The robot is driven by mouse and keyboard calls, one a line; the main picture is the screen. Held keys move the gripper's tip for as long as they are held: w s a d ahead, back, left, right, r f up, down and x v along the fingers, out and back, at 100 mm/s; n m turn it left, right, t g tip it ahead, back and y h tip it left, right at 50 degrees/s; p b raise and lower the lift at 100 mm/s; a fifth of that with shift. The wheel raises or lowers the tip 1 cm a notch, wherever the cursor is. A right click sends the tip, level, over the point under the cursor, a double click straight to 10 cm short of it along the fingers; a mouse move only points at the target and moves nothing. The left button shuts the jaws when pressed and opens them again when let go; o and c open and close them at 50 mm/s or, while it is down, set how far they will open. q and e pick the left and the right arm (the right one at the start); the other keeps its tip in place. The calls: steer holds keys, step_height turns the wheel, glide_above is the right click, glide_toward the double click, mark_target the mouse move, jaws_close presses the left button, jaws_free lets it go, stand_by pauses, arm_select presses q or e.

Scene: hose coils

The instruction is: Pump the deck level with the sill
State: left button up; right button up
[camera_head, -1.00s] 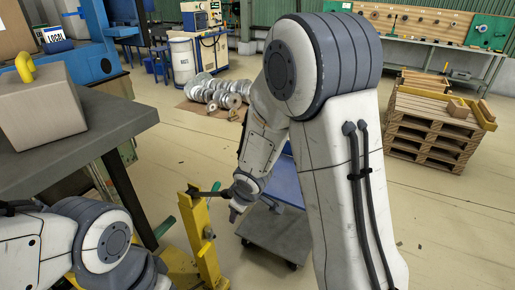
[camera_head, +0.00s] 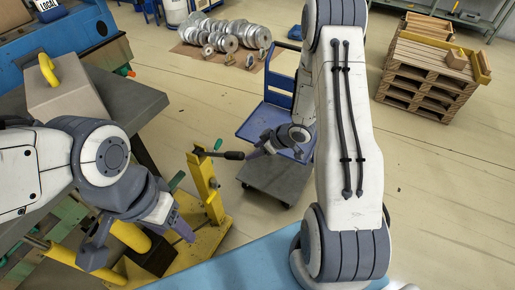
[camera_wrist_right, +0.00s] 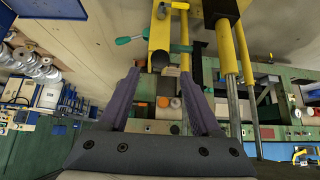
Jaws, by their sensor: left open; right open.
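In the head view a yellow pump post (camera_head: 209,185) stands on a yellow base frame (camera_head: 202,241). A dark pump lever (camera_head: 225,155) sticks out from its top to the right. My right gripper (camera_head: 254,147) is open near the lever's free end; I cannot tell whether it touches. My left gripper (camera_head: 140,245) is open and points down over the yellow frame, left of the post. In the right wrist view, my open right fingers (camera_wrist_right: 160,100) have yellow post parts (camera_wrist_right: 160,32) beyond them. I cannot make out which surfaces are the deck and the sill.
A grey block (camera_head: 65,92) with a yellow handle sits on a dark table (camera_head: 134,107) at left. A blue cart (camera_head: 262,122) stands behind my right gripper. Metal coils (camera_head: 225,38) lie further back. Stacked pallets (camera_head: 425,75) stand at right, with clear floor before them.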

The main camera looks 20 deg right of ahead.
mark_target(243, 156)
steer(key=shift+b+x, duration=2.5)
steer(key=shift+x, duration=1.05)
steer(key=shift+r, duration=0.1)
steer(key=shift+w+a+f, duration=0.1)
steer(key=shift+a+f, duration=0.05)
steer(key=shift+f, duration=0.1)
jaws_close()
step_height(243, 156, down, 18)
steer(key=s+d+b, duration=0.1)
steer(key=s+b, duration=0.1)
steer(key=b, duration=1)
steer(key=shift+s+d+b, duration=0.2)
steer(key=shift+d+b, duration=0.15)
steer(key=shift+d, duration=0.05)
steer(key=shift+f, duration=0.1)
